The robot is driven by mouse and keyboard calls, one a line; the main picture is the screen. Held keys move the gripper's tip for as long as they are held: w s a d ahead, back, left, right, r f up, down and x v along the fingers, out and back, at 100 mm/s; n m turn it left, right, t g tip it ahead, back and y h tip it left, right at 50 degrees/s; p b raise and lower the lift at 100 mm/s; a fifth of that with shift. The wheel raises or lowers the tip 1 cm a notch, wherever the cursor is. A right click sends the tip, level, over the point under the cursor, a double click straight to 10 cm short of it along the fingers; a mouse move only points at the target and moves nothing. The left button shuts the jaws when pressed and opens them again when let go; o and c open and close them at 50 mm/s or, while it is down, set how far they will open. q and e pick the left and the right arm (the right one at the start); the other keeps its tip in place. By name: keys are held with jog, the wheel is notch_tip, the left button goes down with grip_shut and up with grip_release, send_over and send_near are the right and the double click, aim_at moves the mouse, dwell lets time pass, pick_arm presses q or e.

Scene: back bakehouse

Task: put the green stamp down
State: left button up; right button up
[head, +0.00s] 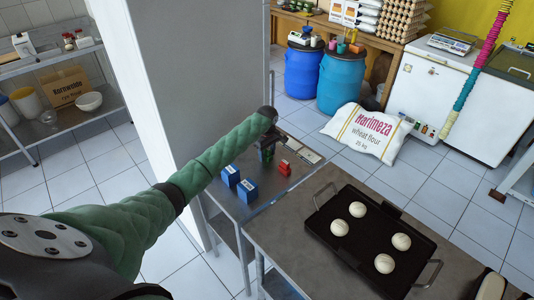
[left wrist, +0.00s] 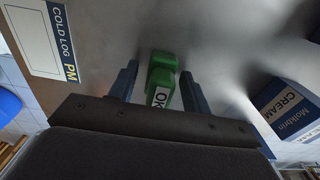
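The green stamp (left wrist: 161,80), with a white label reading OK, is between the two fingers of my left gripper (left wrist: 160,85) in the left wrist view. The fingers are apart, with a narrow gap showing beside the stamp. The stamp seems to stand on the grey metal top, though its base is hard to see. In the head view my left gripper (head: 267,150) is low over the steel table (head: 268,198), and the stamp is mostly hidden under it. A red stamp (head: 284,168) stands just right of it. My right gripper is not in view.
Two blue cream boxes (head: 231,176) (head: 247,190) stand left of the gripper. A cold log sheet (left wrist: 40,35) lies on the metal top. A black tray (head: 345,258) with several dough balls is on the nearer table. A grey-white panel (head: 190,80) rises at the left.

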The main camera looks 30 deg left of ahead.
pick_arm(q)
jog(key=shift+r, duration=0.5)
notch_tip(320, 180, up, 11)
jog(key=b, duration=0.3)
jog(key=shift+f+b, duration=0.2)
jog(key=shift+b, duration=0.1)
jog(key=shift+r, duration=0.35)
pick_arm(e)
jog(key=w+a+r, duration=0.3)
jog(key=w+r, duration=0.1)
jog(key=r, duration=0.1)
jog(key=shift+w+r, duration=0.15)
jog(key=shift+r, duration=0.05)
